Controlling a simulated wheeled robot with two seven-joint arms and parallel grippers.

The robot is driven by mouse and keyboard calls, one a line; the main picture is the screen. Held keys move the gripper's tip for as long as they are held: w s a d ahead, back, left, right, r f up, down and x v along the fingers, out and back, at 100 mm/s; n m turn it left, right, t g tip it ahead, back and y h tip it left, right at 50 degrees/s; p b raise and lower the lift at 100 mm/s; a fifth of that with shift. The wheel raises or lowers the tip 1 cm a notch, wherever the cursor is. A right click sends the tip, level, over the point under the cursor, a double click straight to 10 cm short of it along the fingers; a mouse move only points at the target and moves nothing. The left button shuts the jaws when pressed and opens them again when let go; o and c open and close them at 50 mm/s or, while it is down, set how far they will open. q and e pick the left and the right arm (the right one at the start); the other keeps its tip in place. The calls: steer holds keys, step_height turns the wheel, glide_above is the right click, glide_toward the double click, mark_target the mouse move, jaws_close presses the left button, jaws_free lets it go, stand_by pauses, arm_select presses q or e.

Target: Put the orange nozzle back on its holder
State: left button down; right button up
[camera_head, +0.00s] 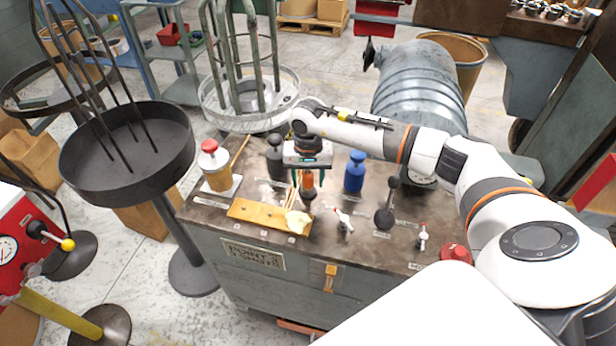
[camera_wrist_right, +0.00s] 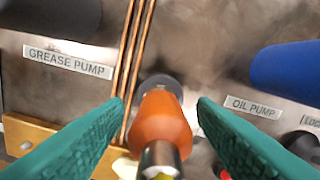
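The orange nozzle (camera_head: 308,181) stands on the bench top between the fingers of my right gripper (camera_head: 307,175), with a dark part under it. In the right wrist view the nozzle (camera_wrist_right: 160,128) has its silver tip toward the camera and a dark round part behind it. The teal fingers of the right gripper (camera_wrist_right: 160,106) are on either side of it, with narrow gaps showing, so the gripper looks open. Whether the dark part is the holder, I cannot tell. My left gripper is not in view.
Copper tubes (camera_wrist_right: 135,65) run close beside the nozzle. A blue cylinder (camera_head: 355,172) is to its right, a dark one (camera_head: 275,158) to its left. A yellow plate (camera_head: 250,211), a red-capped jar (camera_head: 215,165) and small levers (camera_head: 343,220) crowd the bench (camera_head: 215,222).

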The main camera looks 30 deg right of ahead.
step_height(320, 180, up, 11)
steer(key=shift+f+b, duration=0.15)
steer(key=shift+b, duration=1)
step_height(320, 180, up, 14)
steer(key=p, duration=0.8)
steer(key=shift+a, duration=0.1)
